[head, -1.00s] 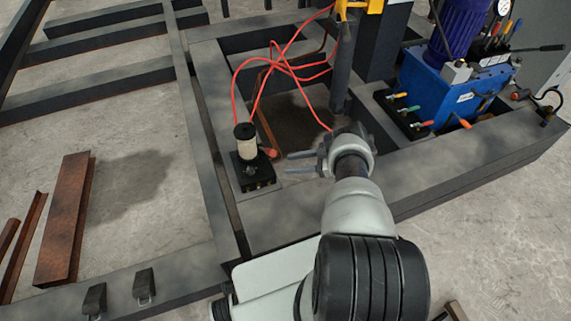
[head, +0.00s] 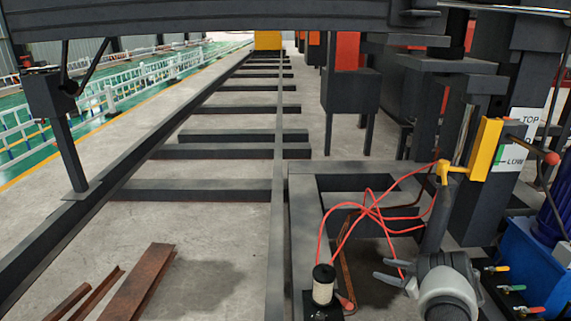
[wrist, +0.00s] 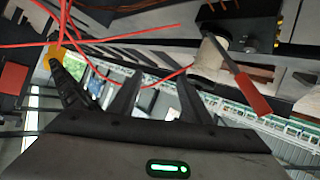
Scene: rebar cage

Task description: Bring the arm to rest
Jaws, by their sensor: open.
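My gripper (head: 391,277) is at the lower right of the head view, with its two dark fingers apart and pointing left. Nothing is between the fingers. A white spool on a black base (head: 323,285) stands on the dark frame to the left of the fingers, apart from them. In the wrist view my gripper's fingers (wrist: 154,97) are spread and empty. The spool (wrist: 210,60) is beyond them there, with a red-handled lever (wrist: 250,93) beside it.
A red hose (head: 375,212) loops over the frame opening near my gripper. A yellow-handled post (head: 485,148) and a blue hydraulic unit (head: 535,262) stand at the right. Rusty steel angles (head: 140,285) lie on the floor at the left. A dark beam (head: 200,18) crosses the top.

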